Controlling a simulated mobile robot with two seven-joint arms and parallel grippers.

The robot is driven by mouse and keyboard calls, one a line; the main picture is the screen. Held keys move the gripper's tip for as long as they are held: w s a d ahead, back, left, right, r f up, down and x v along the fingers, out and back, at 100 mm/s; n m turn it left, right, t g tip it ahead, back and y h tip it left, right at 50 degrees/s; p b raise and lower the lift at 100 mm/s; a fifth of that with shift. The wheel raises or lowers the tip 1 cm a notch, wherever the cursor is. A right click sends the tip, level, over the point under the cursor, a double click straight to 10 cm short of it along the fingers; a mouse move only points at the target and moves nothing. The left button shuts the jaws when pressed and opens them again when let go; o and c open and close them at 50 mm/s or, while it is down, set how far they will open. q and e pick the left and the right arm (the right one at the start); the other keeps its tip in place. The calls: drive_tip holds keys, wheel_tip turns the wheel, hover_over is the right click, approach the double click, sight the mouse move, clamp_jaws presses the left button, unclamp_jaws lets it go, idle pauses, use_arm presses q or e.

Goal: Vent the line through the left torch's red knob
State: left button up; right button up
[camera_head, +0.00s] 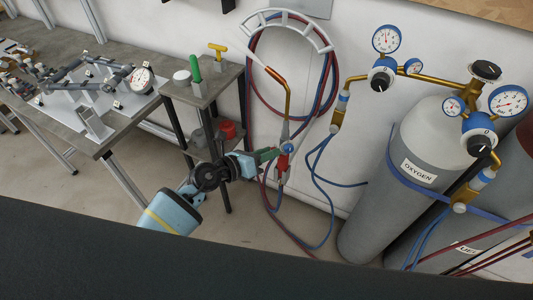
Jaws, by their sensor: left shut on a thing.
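The torch (288,88) hangs upright against the wall, with a copper neck and a red and blue valve end. Its red knob (283,161) is at the low end of the handle, small and partly covered by my fingers. My left gripper (273,154) reaches in from the left at the valve end, shut on the red knob. The turn of the knob is too small to read. My right gripper is not in view.
A hose coil (252,75) hangs on the wall behind. Oxygen cylinder (385,195) and gauges (386,39) stand right. A small stand (205,88) holds a green-handled tool and a yellow-handled tool. A workbench (50,42) with a frame jig (95,85) is left.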

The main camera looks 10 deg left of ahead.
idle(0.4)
use_arm(q)
drive_tip(key=o, duration=1)
drive_tip(key=shift+c, duration=0.2)
drive_tip(key=v, duration=0.8)
